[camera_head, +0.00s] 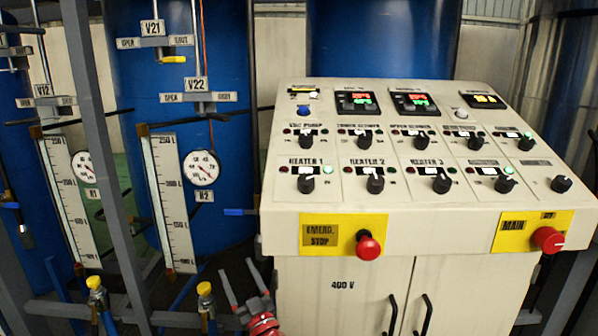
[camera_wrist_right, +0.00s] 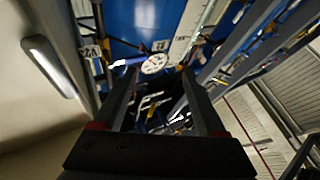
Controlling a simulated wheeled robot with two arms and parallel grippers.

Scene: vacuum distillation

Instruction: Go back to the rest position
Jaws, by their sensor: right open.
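My right gripper (camera_head: 238,268) shows at the bottom of the head view, left of the control panel's cabinet. Its two grey fingers point up and stand apart, with nothing seen between them. In the right wrist view the fingers (camera_wrist_right: 160,72) are also spread and empty, with a round gauge (camera_wrist_right: 154,64) beyond the tips. My left gripper is not in view.
The control cabinet (camera_head: 400,285) with its sloped panel of knobs stands close on the right. Its red emergency stop button (camera_head: 368,246) sticks out in front. Blue tanks (camera_head: 215,125), scales (camera_head: 170,200), yellow-topped fittings (camera_head: 205,289) and a grey frame post (camera_head: 95,140) stand left.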

